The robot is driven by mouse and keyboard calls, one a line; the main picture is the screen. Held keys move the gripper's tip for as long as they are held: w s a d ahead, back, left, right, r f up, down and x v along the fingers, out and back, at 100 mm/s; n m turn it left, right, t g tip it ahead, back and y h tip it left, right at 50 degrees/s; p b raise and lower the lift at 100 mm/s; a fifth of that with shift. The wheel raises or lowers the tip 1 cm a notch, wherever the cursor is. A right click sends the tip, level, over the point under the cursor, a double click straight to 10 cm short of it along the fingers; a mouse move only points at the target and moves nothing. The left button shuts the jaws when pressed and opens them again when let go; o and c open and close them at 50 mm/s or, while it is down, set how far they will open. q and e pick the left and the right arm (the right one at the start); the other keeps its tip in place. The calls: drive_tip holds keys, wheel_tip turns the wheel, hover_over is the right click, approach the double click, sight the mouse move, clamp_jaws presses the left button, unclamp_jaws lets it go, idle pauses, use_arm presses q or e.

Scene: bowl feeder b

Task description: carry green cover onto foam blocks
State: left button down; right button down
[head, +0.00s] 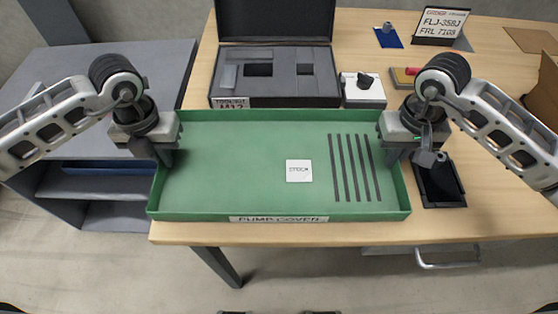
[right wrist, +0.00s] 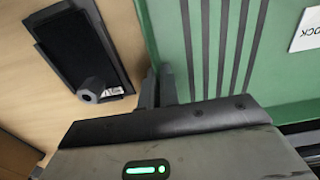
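The green cover (head: 240,190) is a shallow green tray-like shell labelled PUMP COVER, with dark stripes and a white label (head: 299,171) on its floor. It lies over the wooden table's front part and looks level. My left gripper (head: 166,157) is at its left wall, fingers close together on the rim. My right gripper (head: 391,155) is at its right wall; in the right wrist view its fingers (right wrist: 158,88) straddle the green wall (right wrist: 150,40) with little gap. I cannot make out foam blocks for certain. The cover's underside is hidden.
An open dark case (head: 228,101) and a white box with a black knob (head: 363,92) stand close behind the cover. A black tray (head: 440,190) holding a grey part lies right of it. A grey shelf unit (head: 105,215) stands left. Table at right is partly clear.

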use_arm(q)
drive_tip(key=shift+r, duration=0.15)
use_arm(e)
drive_tip(key=shift+r, duration=0.15)
idle(0.4)
